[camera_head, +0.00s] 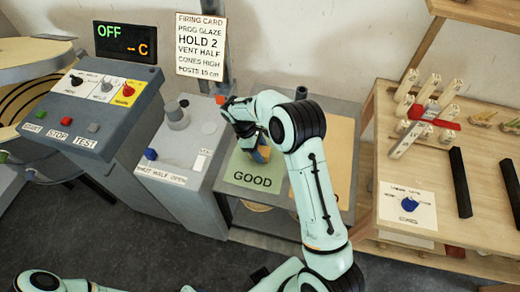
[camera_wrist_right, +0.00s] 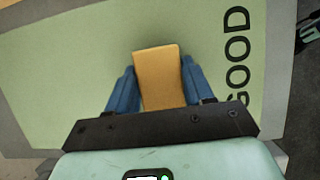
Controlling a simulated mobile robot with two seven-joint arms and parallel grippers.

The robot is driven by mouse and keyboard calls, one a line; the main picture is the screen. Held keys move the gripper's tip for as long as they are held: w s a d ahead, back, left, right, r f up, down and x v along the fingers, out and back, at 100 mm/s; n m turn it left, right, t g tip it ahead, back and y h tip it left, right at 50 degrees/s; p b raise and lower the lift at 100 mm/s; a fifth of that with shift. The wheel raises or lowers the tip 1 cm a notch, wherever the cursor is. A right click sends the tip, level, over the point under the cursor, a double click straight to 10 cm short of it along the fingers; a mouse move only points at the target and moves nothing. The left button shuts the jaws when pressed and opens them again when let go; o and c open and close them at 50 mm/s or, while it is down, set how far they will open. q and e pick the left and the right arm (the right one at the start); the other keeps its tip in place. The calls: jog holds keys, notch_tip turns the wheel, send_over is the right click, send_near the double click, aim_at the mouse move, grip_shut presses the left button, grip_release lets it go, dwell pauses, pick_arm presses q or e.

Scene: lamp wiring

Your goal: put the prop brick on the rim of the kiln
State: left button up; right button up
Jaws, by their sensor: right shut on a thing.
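The prop brick (camera_wrist_right: 158,78), a tan-orange block, is between the blue fingers of my right gripper (camera_wrist_right: 157,85) in the right wrist view. The gripper is shut on it, above the green mat marked GOOD (camera_head: 245,178). In the head view my right gripper (camera_head: 260,155) is over that mat, and my arm hides most of the brick. The kiln (camera_head: 28,75) is at the far left, round and pale yellow with dark curved lines, cut off by the picture edge. My left gripper is not in view; only parts of that arm show at the bottom.
A control box (camera_head: 100,105) with a display reading OFF stands between the kiln and the mat. A grey vent unit (camera_head: 180,150) with a blue knob is beside it. A wooden bench (camera_head: 440,170) at right holds cones and dark bars.

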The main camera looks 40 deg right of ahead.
jog(key=o, duration=1.1)
jog(key=shift+c, duration=0.2)
